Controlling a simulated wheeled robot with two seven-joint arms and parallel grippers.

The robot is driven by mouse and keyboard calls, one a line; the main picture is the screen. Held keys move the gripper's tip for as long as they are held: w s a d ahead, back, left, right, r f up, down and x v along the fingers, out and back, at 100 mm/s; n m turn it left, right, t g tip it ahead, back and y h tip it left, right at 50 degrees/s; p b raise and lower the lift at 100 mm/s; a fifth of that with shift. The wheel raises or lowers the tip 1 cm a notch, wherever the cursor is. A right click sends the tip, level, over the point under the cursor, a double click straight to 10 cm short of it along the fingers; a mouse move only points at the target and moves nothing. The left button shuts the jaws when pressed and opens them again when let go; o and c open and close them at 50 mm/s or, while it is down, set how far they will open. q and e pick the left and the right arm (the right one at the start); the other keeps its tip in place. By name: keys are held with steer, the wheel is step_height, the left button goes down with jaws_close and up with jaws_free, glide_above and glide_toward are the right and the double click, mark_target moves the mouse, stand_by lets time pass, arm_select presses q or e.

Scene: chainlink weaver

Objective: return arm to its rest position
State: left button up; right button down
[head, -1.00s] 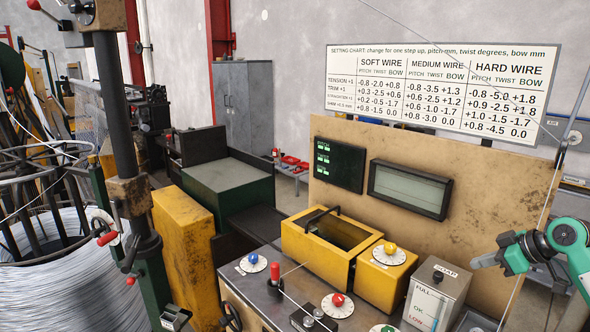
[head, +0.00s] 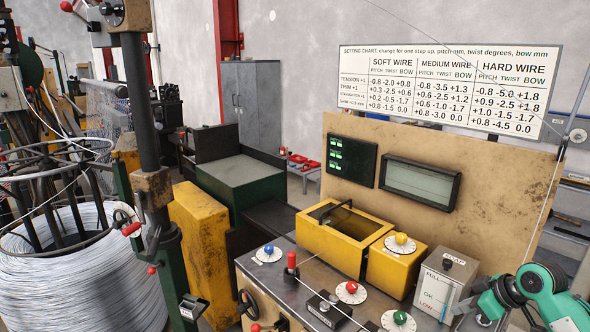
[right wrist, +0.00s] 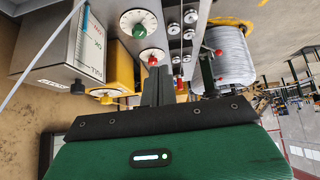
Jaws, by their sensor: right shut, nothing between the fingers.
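My right arm (head: 543,290), green and grey, comes in at the lower right of the head view. Its gripper (head: 484,316) is low, just right of the grey soap box (head: 440,283) on the machine bench. In the right wrist view the gripper's fingers (right wrist: 158,86) are together, with nothing held. The soap box (right wrist: 52,45) is at the upper left there, apart from the fingers. My left gripper is not in view.
The bench carries blue (head: 269,253), yellow (head: 401,243), red (head: 351,292) and green (head: 399,321) dials. A tan panel (head: 490,185) rises at the back. A wire coil (head: 80,275) stands far left.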

steer(key=s+a+f+m+g+h, duration=0.1)
steer(key=s+a+f+g+h, duration=0.1)
steer(key=s+a+f, duration=1.25)
steer(key=s+a+f+m+h, duration=0.1)
steer(key=s+a+m, duration=0.15)
steer(key=s, duration=0.65)
steer(key=s+a+f+m+h, duration=0.2)
steer(key=s+m, duration=0.1)
steer(key=s, duration=0.7)
step_height(320, 180, down, 32)
steer(key=g+b, duration=0.1)
steer(key=g, duration=0.1)
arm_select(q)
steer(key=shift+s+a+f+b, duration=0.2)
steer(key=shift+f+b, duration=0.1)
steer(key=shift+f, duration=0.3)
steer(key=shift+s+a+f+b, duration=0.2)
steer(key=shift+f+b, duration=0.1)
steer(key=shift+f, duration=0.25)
arm_select(e)
steer(key=s+d+f, duration=0.1)
steer(key=s+f, duration=0.8)
steer(key=f, duration=0.1)
steer(key=s+d+f+g, duration=0.1)
steer(key=s+d+f, duration=0.1)
steer(key=s+f, duration=0.8)
steer(key=shift+s+d+f+n, duration=0.25)
steer(key=shift+s+f+n, duration=0.1)
steer(key=shift+n, duration=0.1)
